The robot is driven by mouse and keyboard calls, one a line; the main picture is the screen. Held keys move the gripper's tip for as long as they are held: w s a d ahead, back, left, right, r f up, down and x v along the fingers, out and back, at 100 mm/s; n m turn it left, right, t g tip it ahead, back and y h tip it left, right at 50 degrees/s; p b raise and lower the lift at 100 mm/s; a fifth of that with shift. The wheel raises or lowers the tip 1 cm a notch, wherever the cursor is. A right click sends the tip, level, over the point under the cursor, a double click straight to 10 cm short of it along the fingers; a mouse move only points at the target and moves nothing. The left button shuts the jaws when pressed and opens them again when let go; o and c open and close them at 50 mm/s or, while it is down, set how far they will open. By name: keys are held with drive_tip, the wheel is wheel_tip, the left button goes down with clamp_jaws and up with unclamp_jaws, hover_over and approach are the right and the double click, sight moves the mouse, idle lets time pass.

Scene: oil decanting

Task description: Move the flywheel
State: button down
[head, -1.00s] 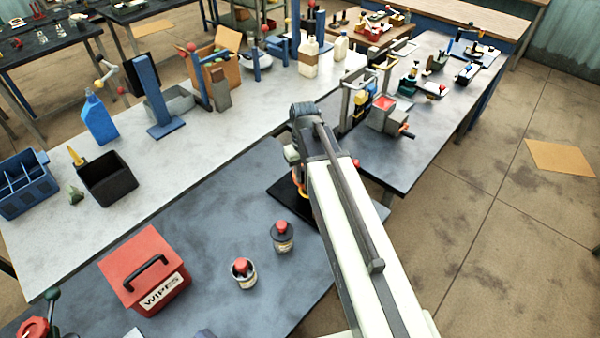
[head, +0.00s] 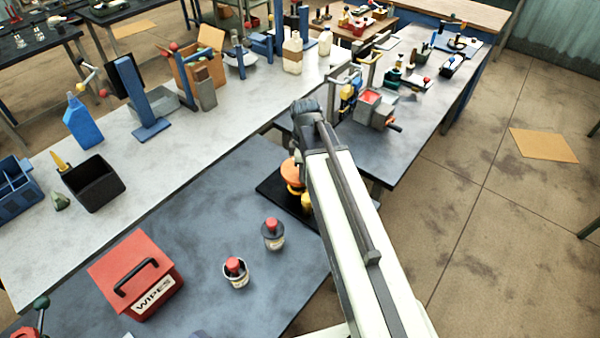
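An orange round part (head: 293,172), which may be the flywheel, shows just left of my arm in the head view. It is above or on a black plate (head: 272,190) on the dark near table, with a yellow part (head: 307,201) just below it. My arm comes up from the bottom right and bends down at its far end. My gripper (head: 296,154) is just above the orange part, mostly hidden by the arm. Its fingers cannot be made out, and I cannot tell whether it touches the part.
A red wipes box (head: 138,272) and two small red-topped containers (head: 236,272) (head: 272,234) stand on the near table. A pale bench (head: 200,145) behind carries a black bin (head: 92,182) and a blue bottle (head: 82,123). Open floor lies to the right.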

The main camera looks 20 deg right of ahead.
drive_tip(key=n, duration=0.1)
drive_tip(key=d+n, duration=0.1)
drive_tip(key=n, duration=0.1)
drive_tip(key=shift+w+d+n, duration=0.1)
drive_tip(key=shift+d+n, duration=0.05)
drive_tip(key=shift+n, duration=0.15)
drive_tip(key=shift+w+d+n, duration=0.15)
drive_tip(key=shift+d+n, duration=0.1)
drive_tip(key=shift+n, duration=0.5)
drive_tip(key=shift+w+d+n, duration=0.1)
drive_tip(key=shift+d+n, duration=0.15)
drive_tip(key=shift+n, duration=0.5)
drive_tip(key=c, duration=1.2)
unclamp_jaws()
drive_tip(key=shift+c, duration=0.2)
drive_tip(key=shift+w+r, duration=0.1)
wheel_tip(320, 180, up, 8)
drive_tip(key=p, duration=0.8)
drive_tip(key=shift+f, duration=0.25)
